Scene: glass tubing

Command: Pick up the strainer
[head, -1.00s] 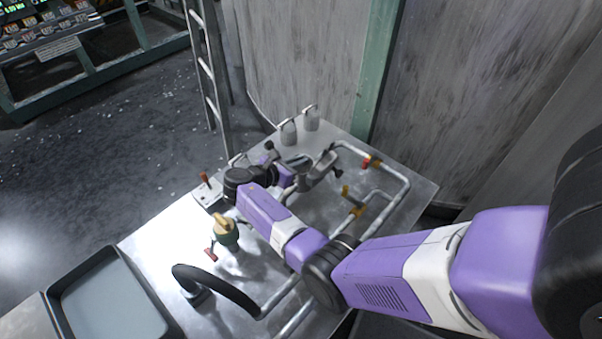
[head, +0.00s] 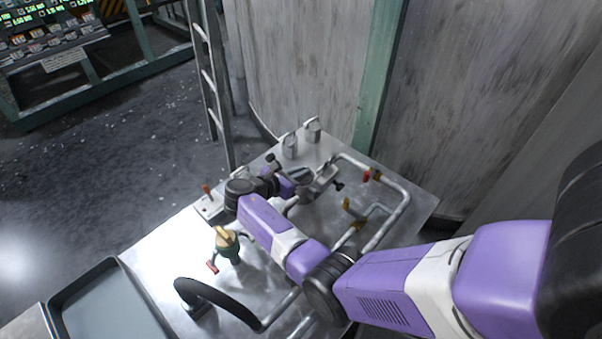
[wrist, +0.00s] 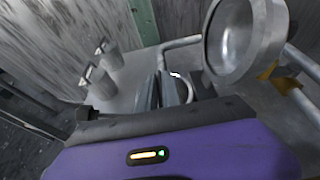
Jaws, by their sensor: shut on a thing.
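The strainer (head: 318,182) is a grey metal piece at the end of my arm, above the metal table in the head view. In the wrist view its round, cup-like metal body (wrist: 245,42) shows large at the upper right, tilted. My gripper (head: 292,180) is at its left side. In the wrist view the fingers of my gripper (wrist: 172,88) are close together and shut on a part of the strainer. The gripped part is mostly hidden between the fingers. I cannot tell whether the strainer touches the table.
Two grey canisters with handles (head: 290,146) stand at the table's back corner.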

